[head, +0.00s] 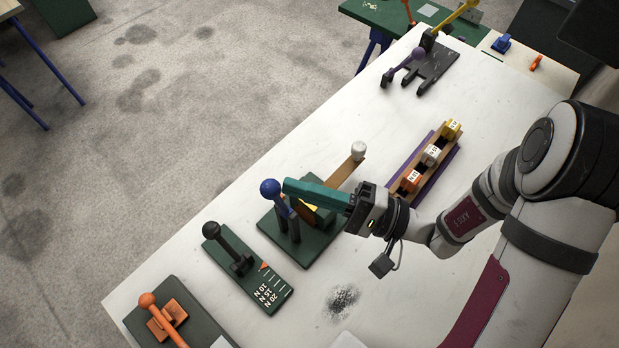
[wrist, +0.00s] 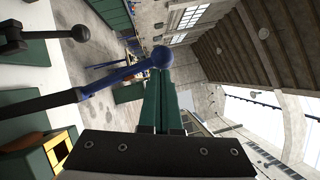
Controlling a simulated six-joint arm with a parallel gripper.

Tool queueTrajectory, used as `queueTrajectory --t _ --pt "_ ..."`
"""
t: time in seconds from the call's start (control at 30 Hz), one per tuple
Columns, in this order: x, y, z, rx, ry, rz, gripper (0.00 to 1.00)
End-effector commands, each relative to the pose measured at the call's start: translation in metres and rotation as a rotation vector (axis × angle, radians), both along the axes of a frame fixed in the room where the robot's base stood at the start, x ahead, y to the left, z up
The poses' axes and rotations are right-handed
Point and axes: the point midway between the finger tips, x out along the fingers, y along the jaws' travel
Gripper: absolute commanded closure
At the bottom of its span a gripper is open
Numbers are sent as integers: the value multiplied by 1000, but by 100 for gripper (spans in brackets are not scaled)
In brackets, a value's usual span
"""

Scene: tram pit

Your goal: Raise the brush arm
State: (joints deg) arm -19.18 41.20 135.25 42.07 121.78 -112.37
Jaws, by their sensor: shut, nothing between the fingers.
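A blue lever with a ball knob (head: 270,188) stands on a dark green base (head: 268,226). A brown arm with a pale knob (head: 358,151) reaches up and right from behind my gripper on the same base. I cannot tell for sure which of them is the brush arm. My gripper (head: 287,186) has green fingers, shut and empty, with their tips beside the blue knob. In the wrist view the blue knob (wrist: 162,57) is just past the fingertips, its shaft running left. I cannot tell if they touch. My fingers hide part of the base.
A black lever (head: 212,231) with a newton scale and an orange-knobbed lever (head: 147,300) stand nearer on the white table (head: 330,120). A rack of numbered blocks (head: 431,155) lies right of the base. A purple-knobbed lever (head: 417,54) is at the far end.

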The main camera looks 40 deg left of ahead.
Motion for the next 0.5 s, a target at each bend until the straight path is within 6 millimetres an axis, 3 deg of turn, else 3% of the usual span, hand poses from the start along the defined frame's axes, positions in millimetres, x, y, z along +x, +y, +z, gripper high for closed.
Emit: queueTrajectory --t 0.5 --pt "3 -1 -1 0 -2 1 100"
